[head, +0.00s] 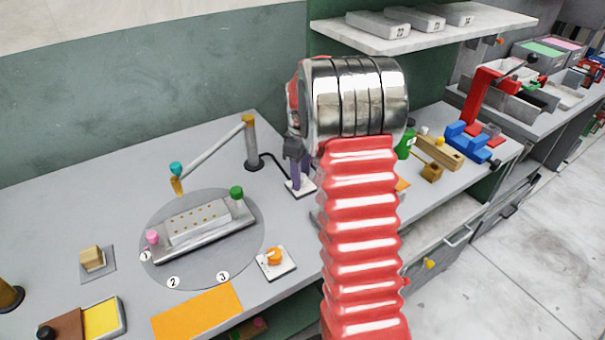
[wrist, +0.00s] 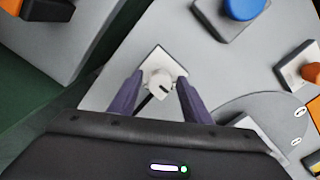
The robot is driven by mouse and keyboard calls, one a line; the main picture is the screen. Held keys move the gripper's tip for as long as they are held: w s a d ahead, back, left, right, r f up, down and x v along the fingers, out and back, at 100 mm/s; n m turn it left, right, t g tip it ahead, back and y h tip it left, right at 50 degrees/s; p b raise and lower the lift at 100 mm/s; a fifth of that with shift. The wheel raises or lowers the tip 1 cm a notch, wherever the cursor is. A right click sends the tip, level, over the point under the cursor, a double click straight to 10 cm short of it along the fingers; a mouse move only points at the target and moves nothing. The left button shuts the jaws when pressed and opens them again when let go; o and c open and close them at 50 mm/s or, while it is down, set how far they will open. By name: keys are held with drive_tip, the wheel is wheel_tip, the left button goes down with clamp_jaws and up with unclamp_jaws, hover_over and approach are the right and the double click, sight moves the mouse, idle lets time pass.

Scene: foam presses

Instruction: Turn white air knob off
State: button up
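The white air knob (wrist: 157,83) sits on a square white plate (wrist: 156,58) in the wrist view. A short dark mark shows on top of the knob, and a dark line runs from it toward the lower left. My gripper (wrist: 159,80) is open, with one purple finger on each side of the knob and narrow gaps between. In the head view my gripper (head: 298,178) points down over the plate (head: 302,189), and the knob is hidden behind the fingers.
An orange knob (head: 274,256) on its own plate stands nearer the front. A round grey turntable (head: 158,267) with a metal fixture lies to the left. A post (head: 250,140) with a jointed arm stands behind. A shelf (head: 430,38) hangs above right.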

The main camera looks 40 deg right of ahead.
drive_tip(key=c, duration=0.9)
drive_tip(key=shift+d, duration=0.2)
drive_tip(key=shift+c, duration=0.3)
drive_tip(key=shift+a, duration=0.1)
